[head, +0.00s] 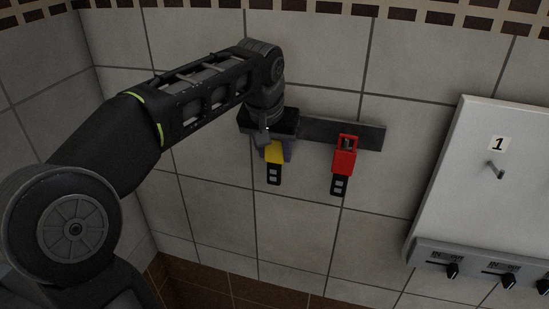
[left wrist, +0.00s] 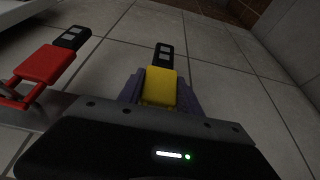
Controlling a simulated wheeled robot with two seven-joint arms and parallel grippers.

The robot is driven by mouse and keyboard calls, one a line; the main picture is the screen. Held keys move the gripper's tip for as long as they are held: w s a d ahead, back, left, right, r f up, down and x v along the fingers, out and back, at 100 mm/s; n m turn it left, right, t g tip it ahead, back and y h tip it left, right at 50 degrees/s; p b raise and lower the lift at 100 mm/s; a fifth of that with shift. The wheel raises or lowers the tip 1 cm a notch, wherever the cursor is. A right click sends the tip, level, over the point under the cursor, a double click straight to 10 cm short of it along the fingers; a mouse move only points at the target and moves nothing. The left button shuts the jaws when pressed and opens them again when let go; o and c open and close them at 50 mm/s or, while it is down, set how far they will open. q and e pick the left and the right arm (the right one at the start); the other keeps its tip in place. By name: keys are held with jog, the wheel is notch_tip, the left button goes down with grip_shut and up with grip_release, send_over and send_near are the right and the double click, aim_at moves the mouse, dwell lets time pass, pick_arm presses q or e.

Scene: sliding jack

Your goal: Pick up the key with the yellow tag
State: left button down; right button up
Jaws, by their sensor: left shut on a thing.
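The key with the yellow tag (head: 273,153) is at the dark wall strip, left of the red one, with its black end hanging down. In the left wrist view the yellow tag (left wrist: 160,86) lies between the two purple-grey fingers of my left gripper (left wrist: 157,92). In the head view my left gripper (head: 281,148) is at the yellow tag and shut on it. The gripper body hides the top of this key and the strip behind it. I cannot tell whether the key still touches its hook. My right gripper is not in view.
A key with a red tag (head: 344,161) hangs on the dark wall strip (head: 369,136) just to the right; it also shows in the left wrist view (left wrist: 45,65). A light panel (head: 478,190) with a hook, a label 1 and black knobs is at the right. Tiled wall below is clear.

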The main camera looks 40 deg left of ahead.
pick_arm(q)
jog(key=shift+r, duration=0.1)
jog(key=shift+r, duration=0.5)
jog(key=shift+s+d+b, duration=0.15)
jog(key=shift+s+b, duration=0.15)
jog(key=shift+b, duration=0.15)
jog(key=s+d+b, duration=0.1)
jog(key=s+d, duration=0.1)
jog(key=s, duration=0.6)
jog(key=s+d+b, duration=0.1)
jog(key=s+d, duration=0.2)
jog(key=s, duration=0.5)
jog(key=shift+s+d+r, duration=0.15)
jog(key=shift+s+d, duration=0.1)
jog(key=shift+d, duration=0.1)
